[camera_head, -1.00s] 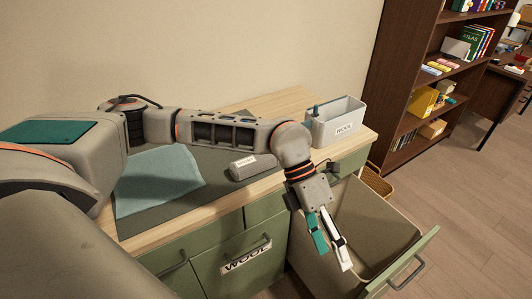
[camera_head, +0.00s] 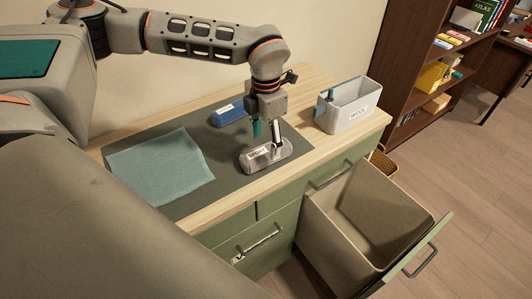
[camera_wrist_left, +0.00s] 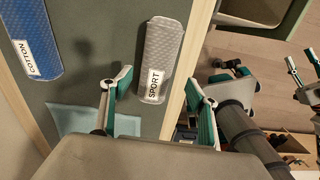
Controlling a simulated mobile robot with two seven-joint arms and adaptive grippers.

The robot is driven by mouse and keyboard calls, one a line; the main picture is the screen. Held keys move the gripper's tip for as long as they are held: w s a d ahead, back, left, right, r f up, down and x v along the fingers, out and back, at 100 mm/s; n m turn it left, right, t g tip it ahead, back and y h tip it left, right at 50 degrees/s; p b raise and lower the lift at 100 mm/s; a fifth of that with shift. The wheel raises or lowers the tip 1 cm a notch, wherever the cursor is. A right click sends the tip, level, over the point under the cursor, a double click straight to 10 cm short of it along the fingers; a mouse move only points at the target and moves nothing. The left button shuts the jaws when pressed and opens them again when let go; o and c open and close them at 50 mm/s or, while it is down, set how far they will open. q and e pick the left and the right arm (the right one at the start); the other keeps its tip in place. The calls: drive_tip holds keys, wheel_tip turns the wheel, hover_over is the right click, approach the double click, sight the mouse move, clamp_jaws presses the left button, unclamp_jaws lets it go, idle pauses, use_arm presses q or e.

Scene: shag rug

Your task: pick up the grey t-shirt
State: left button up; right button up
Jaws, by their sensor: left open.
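The grey t-shirt is a rolled bundle (camera_head: 276,154) with a white label, lying on the dark mat near the counter's front edge. In the left wrist view the grey bundle (camera_wrist_left: 165,40) carries the label SPORT. My left gripper (camera_head: 265,133) points down over it, fingers apart.
A blue bundle (camera_head: 232,112), labelled COTTON in the wrist view, lies behind the grey one on the mat (camera_head: 205,143). A teal cloth (camera_head: 160,170) lies flat to the left. A pale bin (camera_head: 352,115) stands at right. An open drawer (camera_head: 350,235) juts out in front.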

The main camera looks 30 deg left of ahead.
sight(263, 151)
use_arm(q)
drive_tip(key=f, duration=0.4)
drive_tip(key=shift+s+a+f+p, duration=0.15)
drive_tip(key=shift+a+p, duration=0.2)
drive_tip(key=shift+a, duration=0.05)
drive_tip(key=shift+f, duration=0.55)
drive_tip(key=c, duration=1.3)
